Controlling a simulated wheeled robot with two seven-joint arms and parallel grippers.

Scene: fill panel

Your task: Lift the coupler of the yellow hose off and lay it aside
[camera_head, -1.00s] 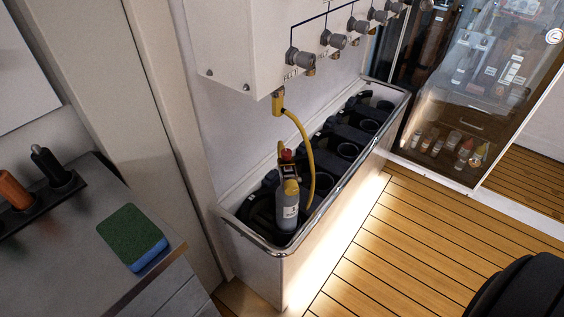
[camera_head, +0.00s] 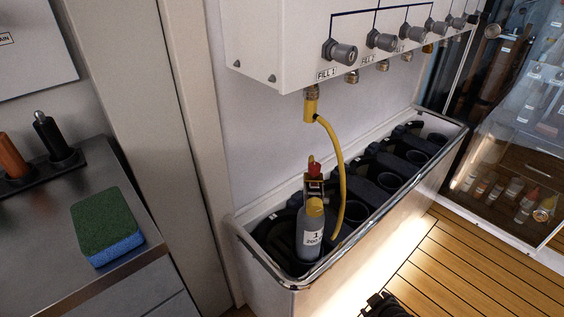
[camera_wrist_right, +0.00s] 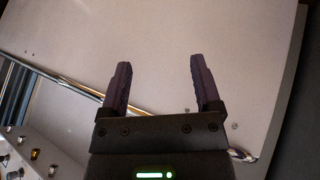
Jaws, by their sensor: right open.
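The yellow hose (camera_head: 341,165) hangs in an arc from a yellow coupler (camera_head: 311,106) on the outlet under FILL 1 of the white panel (camera_head: 275,45). Its lower end goes down behind a grey bottle labelled 1 (camera_head: 310,235), where its end is hidden. The bottle stands upright in the near end of the trough, with a red and yellow top (camera_head: 314,175). In the right wrist view my right gripper (camera_wrist_right: 158,82) is open and empty, with a pale flat surface beyond its fingers. My left gripper is not in view.
The trough (camera_head: 262,268) has a raised metal rim and several black holders. Several knobs and outlets line the panel. A counter at left bears a green and blue sponge (camera_head: 106,228). A glass-fronted cabinet (camera_head: 520,150) stands at right.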

